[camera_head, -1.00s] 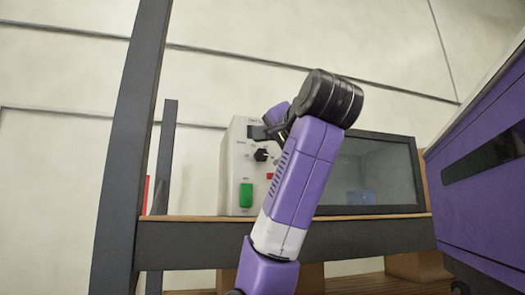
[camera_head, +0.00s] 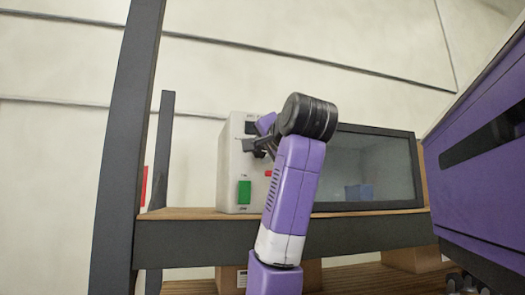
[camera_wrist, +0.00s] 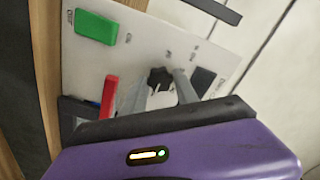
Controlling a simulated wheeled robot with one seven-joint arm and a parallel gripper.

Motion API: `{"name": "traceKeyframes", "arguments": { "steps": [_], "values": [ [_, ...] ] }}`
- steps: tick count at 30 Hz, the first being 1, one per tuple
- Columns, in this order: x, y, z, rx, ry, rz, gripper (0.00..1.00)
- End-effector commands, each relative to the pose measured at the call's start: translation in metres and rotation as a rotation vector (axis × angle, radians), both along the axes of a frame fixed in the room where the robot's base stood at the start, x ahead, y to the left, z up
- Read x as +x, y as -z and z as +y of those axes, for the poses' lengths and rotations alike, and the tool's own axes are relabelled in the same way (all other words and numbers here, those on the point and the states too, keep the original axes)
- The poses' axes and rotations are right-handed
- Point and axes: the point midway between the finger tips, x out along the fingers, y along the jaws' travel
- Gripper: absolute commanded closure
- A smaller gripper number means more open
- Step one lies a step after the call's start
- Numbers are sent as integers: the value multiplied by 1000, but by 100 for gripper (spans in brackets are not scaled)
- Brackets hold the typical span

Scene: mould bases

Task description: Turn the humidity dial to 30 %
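The humidity dial is a small black knob (camera_wrist: 160,79) on a pale control panel (camera_wrist: 88,62), seen in the wrist view. My gripper (camera_wrist: 161,84) has two grey fingers, one on each side of the knob, with a gap between them. I cannot tell whether they touch it. In the head view my gripper (camera_head: 262,146) is at the panel (camera_head: 233,165), largely hidden behind my wrist, and covers much of the dial area. The dial's pointer and scale marks are too small to read. A dark display (camera_wrist: 203,80) sits near the dial.
A green switch (camera_head: 244,192) and a red switch (camera_head: 268,173) are on the same panel; the red one (camera_wrist: 109,97) is close to a finger. A dark window (camera_head: 375,170) with a blue thing behind it lies to the right. The cabinet stands on a wooden shelf (camera_head: 190,213) beside a dark post.

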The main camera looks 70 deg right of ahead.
Motion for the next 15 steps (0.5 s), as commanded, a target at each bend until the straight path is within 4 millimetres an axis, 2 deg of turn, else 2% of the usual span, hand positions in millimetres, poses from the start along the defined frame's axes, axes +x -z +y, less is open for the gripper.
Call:
{"name": "traceKeyframes", "arguments": {
  "steps": [1, 3, 15],
  "values": [
    [0, 0, 0, 1, 1, 1, 88],
    [0, 0, 0, 1, 1, 1, 100],
    [-1, 1, 0, -46, 1, 56, 100]
  ]
}}
